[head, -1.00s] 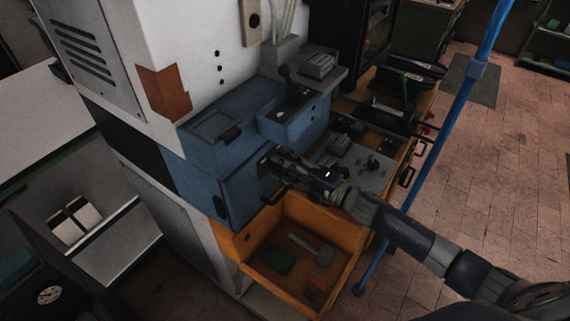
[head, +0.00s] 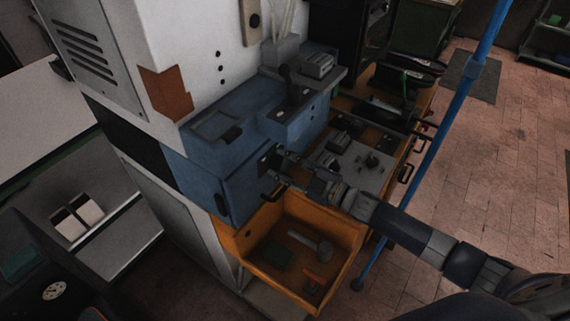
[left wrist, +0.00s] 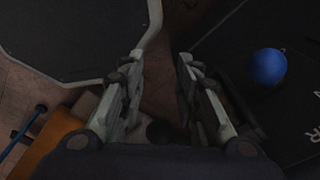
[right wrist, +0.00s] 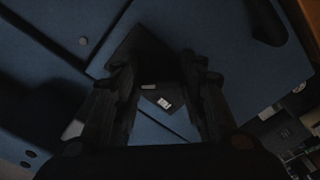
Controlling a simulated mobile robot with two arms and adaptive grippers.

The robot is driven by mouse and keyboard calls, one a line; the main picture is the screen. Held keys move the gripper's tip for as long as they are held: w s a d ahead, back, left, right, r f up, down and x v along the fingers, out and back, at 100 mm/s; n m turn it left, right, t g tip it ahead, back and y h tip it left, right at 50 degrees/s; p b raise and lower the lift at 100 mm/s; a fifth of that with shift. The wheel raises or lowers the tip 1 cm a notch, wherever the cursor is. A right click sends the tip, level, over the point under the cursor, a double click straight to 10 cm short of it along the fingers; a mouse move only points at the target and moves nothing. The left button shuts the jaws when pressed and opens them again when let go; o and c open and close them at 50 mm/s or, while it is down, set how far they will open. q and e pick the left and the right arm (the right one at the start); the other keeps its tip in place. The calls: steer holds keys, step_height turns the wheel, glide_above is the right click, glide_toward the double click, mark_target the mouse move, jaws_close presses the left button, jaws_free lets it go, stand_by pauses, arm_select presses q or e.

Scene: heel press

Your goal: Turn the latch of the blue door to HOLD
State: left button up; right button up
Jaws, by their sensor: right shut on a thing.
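The blue door (head: 243,193) is on the front of the blue cabinet, above an open orange drawer, and looks shut. Its latch is a dark piece on a black plate (head: 266,161) near the door's upper right corner. My right gripper (head: 279,167) is at this plate and shut on the latch. In the right wrist view the black plate (right wrist: 148,62), with small pale labels, lies between the fingers (right wrist: 160,78). The labels are too small to read and the fingers mostly hide the latch. My left gripper (left wrist: 160,70) is open and empty, away from the door.
The orange drawer (head: 345,240) stands open below the door with several small things in it. A blue pole (head: 440,135) stands right of the bench.

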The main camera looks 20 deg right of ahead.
stand_by(0.5)
steer(key=o, duration=1.1)
steer(key=shift+c, duration=0.2)
steer(key=v, duration=1.2)
steer(key=shift+d+f, duration=0.1)
